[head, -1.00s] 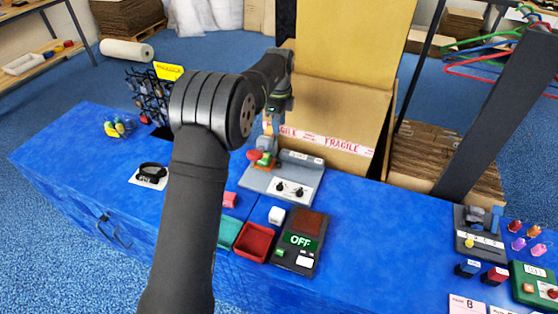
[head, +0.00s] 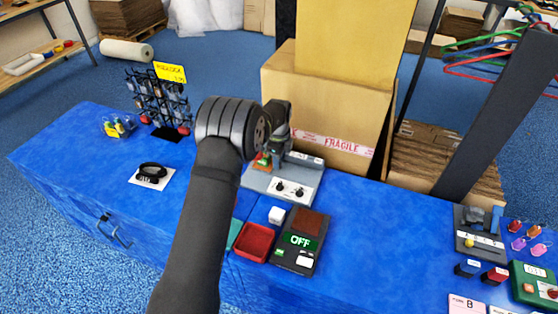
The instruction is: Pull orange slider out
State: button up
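A grey panel unit (head: 262,184) with two black knobs on a white plate stands on the blue table, in front of the large carton. At its back left, a small orange-red and green part (head: 262,161) shows beside my wrist. I cannot tell whether this is the orange slider, as my arm covers much of it. My gripper (head: 272,150) is low over this back-left corner and mostly hidden behind my own wrist. Its fingers cannot be made out, nor whether they touch anything.
A large carton (head: 330,110) with FRAGILE tape stands just behind the panel. A keyring rack (head: 160,105) stands left.

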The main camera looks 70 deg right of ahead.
jog(key=shift+f, duration=0.55)
grip_shut()
jog(key=s, duration=1.1)
jog(key=shift+s, duration=0.25)
jog(key=shift+c, duration=0.4)
grip_release()
jog(key=shift+s, duration=0.1)
jog(key=shift+o, duration=0.4)
